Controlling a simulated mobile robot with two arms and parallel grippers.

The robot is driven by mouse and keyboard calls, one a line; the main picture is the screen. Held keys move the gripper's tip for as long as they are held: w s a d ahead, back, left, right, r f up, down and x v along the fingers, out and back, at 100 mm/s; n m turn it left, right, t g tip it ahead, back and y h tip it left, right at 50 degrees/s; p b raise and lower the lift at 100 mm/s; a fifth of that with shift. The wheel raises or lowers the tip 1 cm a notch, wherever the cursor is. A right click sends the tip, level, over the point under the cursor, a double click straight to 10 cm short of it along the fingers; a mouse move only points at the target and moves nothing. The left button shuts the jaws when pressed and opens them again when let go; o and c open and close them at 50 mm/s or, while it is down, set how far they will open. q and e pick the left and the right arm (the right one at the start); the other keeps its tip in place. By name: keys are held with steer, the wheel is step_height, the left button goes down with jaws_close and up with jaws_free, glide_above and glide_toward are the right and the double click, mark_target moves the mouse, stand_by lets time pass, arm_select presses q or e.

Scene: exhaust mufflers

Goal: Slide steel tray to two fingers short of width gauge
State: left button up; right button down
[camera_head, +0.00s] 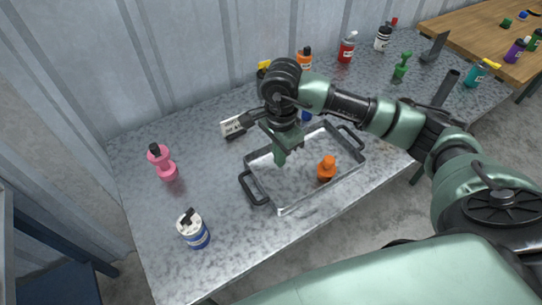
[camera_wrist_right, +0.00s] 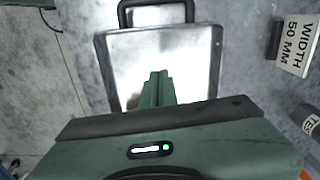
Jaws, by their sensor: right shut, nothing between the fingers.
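The steel tray (camera_head: 290,203), shallow with a black handle at each end, lies on the grey table. In the right wrist view the tray (camera_wrist_right: 127,55) shows one handle at the top. The width gauge (camera_head: 233,126), a dark piece with a white label, lies left of the tray's back corner, apart from it. Its label reads "WIDTH 50 MM" in the right wrist view (camera_wrist_right: 298,45). My right gripper (camera_head: 282,158) points down over the tray's inside, its fingers (camera_wrist_right: 158,88) shut and empty. Whether the fingertips touch the tray is unclear. My left gripper is out of view.
An orange figure-shaped piece (camera_head: 327,171) stands in the tray. Bottles, including a red one (camera_head: 346,48), line the back by the metal wall. Table left of the tray is mostly clear.

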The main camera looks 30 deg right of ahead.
mark_target(266, 188)
steer(key=f, duration=0.2)
steer(key=f+p, duration=0.1)
steer(key=f, duration=0.1)
steer(key=f+p, duration=0.1)
steer(key=f, duration=0.2)
steer(key=shift+a+f, duration=0.1)
steer(key=shift+a, duration=0.15)
steer(key=a, duration=0.1)
steer(key=a+p, duration=0.1)
steer(key=shift+s+a+r+p, duration=0.2)
steer(key=shift+a+p, duration=0.1)
steer(key=shift+s+a+f, duration=0.1)
steer(key=shift+a+f, duration=0.05)
steer(key=shift+a, duration=0.5)
